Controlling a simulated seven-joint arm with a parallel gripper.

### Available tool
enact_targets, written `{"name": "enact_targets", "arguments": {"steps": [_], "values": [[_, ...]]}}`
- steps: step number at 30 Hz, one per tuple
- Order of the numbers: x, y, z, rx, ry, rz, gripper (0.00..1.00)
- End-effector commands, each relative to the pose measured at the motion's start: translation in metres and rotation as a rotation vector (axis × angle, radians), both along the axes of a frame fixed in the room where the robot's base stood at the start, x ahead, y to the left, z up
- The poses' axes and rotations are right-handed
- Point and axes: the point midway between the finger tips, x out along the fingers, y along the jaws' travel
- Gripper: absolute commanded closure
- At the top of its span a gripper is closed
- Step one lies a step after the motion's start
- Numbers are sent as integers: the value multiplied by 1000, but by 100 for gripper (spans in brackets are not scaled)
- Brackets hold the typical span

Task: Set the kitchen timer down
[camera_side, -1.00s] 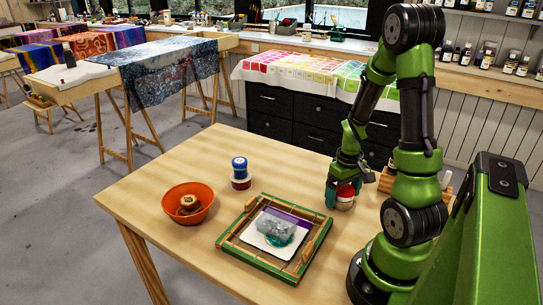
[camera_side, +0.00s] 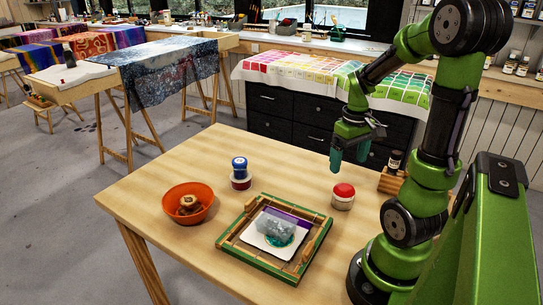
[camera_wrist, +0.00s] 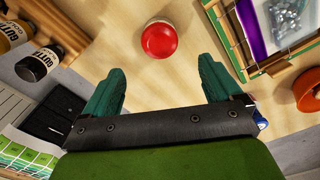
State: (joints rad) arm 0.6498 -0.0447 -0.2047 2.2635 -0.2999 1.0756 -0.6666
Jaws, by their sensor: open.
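A small round white thing with a red top (camera_side: 343,190) stands upright on the wooden table. I cannot tell whether it is the kitchen timer or a lidded jar; nothing else in view is clearly a timer. It also shows from above in the wrist view (camera_wrist: 159,41), just beyond my fingertips. My gripper (camera_side: 350,158) is open and empty, with its teal fingers pointing down above the table, up and behind the red-topped thing and apart from it.
A wooden frame (camera_side: 254,262) with a tray and grey packet stands to the left. Further left are an orange bowl (camera_side: 176,215) and a blue-topped jar (camera_side: 239,163) on another. A wooden rack (camera_side: 390,182) with a dark bottle stands at right. The table's front-left is clear.

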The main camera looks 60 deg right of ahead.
Motion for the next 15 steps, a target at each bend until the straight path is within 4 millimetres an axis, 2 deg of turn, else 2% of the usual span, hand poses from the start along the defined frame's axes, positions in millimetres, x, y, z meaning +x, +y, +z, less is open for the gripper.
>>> {"name": "enact_targets", "arguments": {"steps": [2, 5, 8, 10, 12, 15], "values": [[6, 6, 8, -8, -20, 6, 8], [27, 34, 24, -28, -99, 28, 8], [53, 83, 49, -39, -237, 58, 8], [64, 123, 67, -24, -341, 75, 8], [67, 161, 82, 6, -434, 93, 8], [64, 204, 99, 62, -541, 109, 8]]}}
